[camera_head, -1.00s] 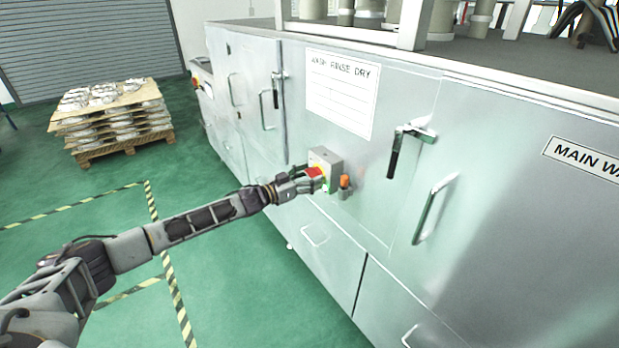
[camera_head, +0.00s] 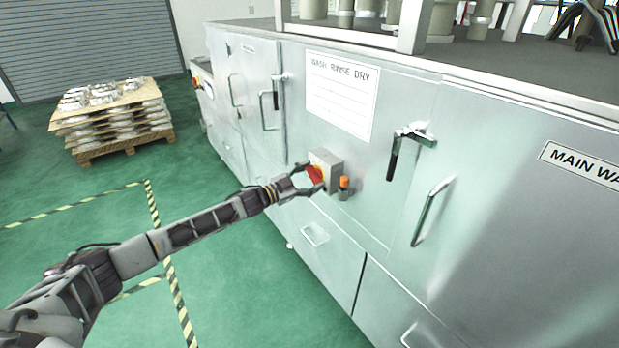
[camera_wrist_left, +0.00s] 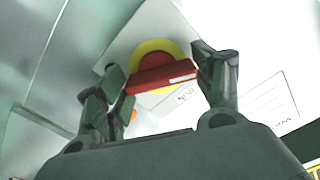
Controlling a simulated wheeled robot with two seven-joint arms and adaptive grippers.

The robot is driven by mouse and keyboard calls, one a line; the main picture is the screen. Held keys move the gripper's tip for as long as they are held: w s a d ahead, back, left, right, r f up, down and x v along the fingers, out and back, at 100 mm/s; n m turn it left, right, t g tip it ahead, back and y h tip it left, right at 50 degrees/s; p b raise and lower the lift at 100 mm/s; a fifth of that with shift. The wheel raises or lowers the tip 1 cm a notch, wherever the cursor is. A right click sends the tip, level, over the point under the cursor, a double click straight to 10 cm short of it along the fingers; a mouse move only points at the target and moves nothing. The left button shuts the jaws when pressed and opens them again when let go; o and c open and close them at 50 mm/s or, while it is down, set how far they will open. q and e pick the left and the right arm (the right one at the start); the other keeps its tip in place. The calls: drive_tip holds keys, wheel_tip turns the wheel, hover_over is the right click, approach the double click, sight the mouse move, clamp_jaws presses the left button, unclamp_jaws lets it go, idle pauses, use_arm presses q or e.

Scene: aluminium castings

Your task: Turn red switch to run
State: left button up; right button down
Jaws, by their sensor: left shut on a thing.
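The red switch (camera_head: 316,174) is a red bar handle on a grey box on the front of the metal machine. In the left wrist view the red handle (camera_wrist_left: 160,78) crosses a yellow disc (camera_wrist_left: 154,50), and its white mark is at the right end. A label that seems to read RUN (camera_wrist_left: 184,97), upside down, lies just below that end. My left gripper (camera_head: 309,179) is shut on the handle, with one finger at each end in the wrist view (camera_wrist_left: 164,76). Part of the disc is hidden behind the handle. My right gripper is not in view.
An orange-topped part (camera_head: 344,183) sits just right of the switch box. A latch handle (camera_head: 393,155) and a pull handle (camera_head: 432,210) stick out farther right. A pallet of castings (camera_head: 112,120) stands at the back left. The green floor beside my left arm is clear.

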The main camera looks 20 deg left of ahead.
use_arm(q)
drive_tip(key=shift+s+d+m+b, duration=0.1)
drive_tip(key=shift+m+b, duration=0.75)
drive_tip(key=shift+m, duration=5.45)
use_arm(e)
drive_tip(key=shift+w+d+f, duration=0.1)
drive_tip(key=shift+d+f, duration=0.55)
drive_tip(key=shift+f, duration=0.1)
use_arm(q)
drive_tip(key=o, duration=1)
